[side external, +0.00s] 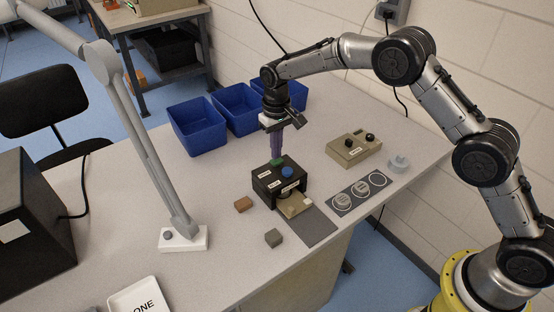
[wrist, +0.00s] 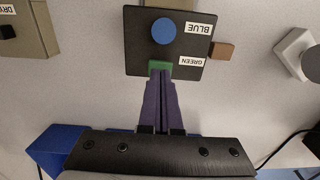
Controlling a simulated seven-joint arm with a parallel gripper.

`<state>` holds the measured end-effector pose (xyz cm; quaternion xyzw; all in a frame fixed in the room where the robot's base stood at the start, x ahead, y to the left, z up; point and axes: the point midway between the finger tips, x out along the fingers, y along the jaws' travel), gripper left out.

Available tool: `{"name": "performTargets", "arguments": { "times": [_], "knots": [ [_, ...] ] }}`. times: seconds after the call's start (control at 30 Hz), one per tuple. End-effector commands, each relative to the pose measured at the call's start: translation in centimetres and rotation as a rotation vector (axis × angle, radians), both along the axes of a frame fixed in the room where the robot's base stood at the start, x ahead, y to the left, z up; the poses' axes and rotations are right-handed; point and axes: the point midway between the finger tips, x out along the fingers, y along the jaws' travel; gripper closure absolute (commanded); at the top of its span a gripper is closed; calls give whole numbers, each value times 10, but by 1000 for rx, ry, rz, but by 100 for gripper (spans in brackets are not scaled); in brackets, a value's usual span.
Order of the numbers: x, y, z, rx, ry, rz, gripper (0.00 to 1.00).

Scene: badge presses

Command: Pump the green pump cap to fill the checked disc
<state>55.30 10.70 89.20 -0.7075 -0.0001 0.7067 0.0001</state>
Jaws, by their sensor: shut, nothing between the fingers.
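The black press box (side external: 266,185) stands on the table. A green pump cap (side external: 276,162) and a blue cap (side external: 288,172) are on its top. In the wrist view the green cap (wrist: 160,65) shows beside its GREEN label (wrist: 191,62), and the blue cap (wrist: 164,31) beside its BLUE label (wrist: 201,28). My gripper (side external: 275,158) points down with its purple fingers shut and empty. The tips (wrist: 160,72) are at the green cap and partly cover it; I cannot tell whether they press it. A pale tray (side external: 295,204) sticks out of the press front. I cannot make out a checked disc.
A dark plate (side external: 346,205) with round places lies to the right, near a beige box (side external: 354,149). Blue bins (side external: 197,126) stand behind. A lamp (side external: 182,236) stands at the left.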

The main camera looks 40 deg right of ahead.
Motion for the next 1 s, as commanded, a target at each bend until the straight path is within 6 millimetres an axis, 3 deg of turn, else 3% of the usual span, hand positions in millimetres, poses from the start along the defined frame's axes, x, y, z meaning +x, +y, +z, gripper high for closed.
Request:
{"name": "performTargets", "arguments": {
  "times": [1.0],
  "knots": [
    [0,0,-15,0,2,0,100]
  ]
}}
